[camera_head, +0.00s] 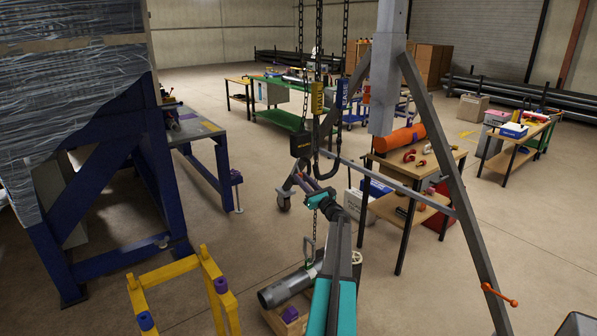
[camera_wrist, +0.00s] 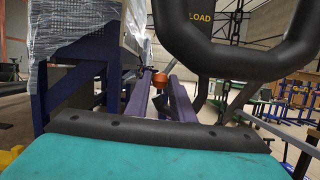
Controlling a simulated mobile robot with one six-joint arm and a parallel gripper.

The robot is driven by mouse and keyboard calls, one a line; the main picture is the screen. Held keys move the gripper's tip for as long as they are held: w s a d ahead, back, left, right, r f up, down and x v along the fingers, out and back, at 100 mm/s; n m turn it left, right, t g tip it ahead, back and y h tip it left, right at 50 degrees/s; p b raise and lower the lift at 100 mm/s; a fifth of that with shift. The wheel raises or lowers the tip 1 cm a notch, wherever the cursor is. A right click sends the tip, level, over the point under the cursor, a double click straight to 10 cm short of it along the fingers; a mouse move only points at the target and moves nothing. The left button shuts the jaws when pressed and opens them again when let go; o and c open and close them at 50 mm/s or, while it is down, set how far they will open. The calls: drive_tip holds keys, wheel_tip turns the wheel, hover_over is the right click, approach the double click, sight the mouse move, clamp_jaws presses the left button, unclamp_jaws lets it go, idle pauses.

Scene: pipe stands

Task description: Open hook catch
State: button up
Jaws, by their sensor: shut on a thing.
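In the head view a black hoist block (camera_head: 301,144) hangs on a chain, with a dark hook (camera_head: 327,154) beside it. My gripper (camera_head: 304,180) is at the end of the raised teal arm, close below the block. In the wrist view the two purple fingers of my gripper (camera_wrist: 161,78) reach away from the camera, with a small orange piece (camera_wrist: 160,79) between them, which looks like the catch. A thick black curved part (camera_wrist: 200,42) marked LOAD fills the upper right, close to the camera. The exact contact at the fingertips is hard to make out.
A grey pipe (camera_head: 286,288) lies low beside my arm, with a chain above it. A yellow stand (camera_head: 214,285) is at its left. A grey frame leg (camera_head: 445,165) and a wooden table (camera_head: 420,166) stand at right; a blue rack (camera_head: 110,190) stands left.

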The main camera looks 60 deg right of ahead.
sight(299, 172)
drive_tip(key=shift+w+a+r+m+g+h+p, duration=0.15)
drive_tip(key=shift+r+m+h+p, duration=0.15)
drive_tip(key=shift+m+p, duration=0.25)
drive_tip(key=shift+s+a+r+m+g+h+p, duration=0.15)
drive_tip(key=shift+r+m+h+p, duration=0.15)
drive_tip(key=shift+m, duration=0.5)
drive_tip(key=shift+w+a+r+m+h+p, duration=0.2)
drive_tip(key=shift+m+h+p, duration=0.1)
drive_tip(key=shift+m+p, duration=0.3)
drive_tip(key=shift+a+r+m+p, duration=0.15)
drive_tip(key=shift+m+p, duration=0.25)
drive_tip(key=shift+m, duration=0.25)
drive_tip(key=shift+m+g, duration=0.3)
drive_tip(key=shift+m, duration=0.1)
drive_tip(key=shift+a+p, duration=0.1)
drive_tip(key=shift+p, duration=0.35)
drive_tip(key=shift+a+r+m+h+p, duration=0.1)
drive_tip(key=shift+r+m+h+p, duration=0.25)
drive_tip(key=shift+m+p, duration=0.35)
drive_tip(key=shift+r+m+g+h+p, duration=0.25)
drive_tip(key=shift+r+m+g+p, duration=0.15)
drive_tip(key=shift+m+p, duration=0.4)
drive_tip(key=shift+w+a+r+m+g+h+p, duration=0.15)
drive_tip(key=shift+r+m+g+h+p, duration=0.1)
drive_tip(key=shift+m+p, duration=0.5)
drive_tip(key=shift+a+r+m+g+h+p, duration=0.15)
drive_tip(key=shift+m+g+p, duration=0.1)
drive_tip(key=shift+m+p, duration=0.5)
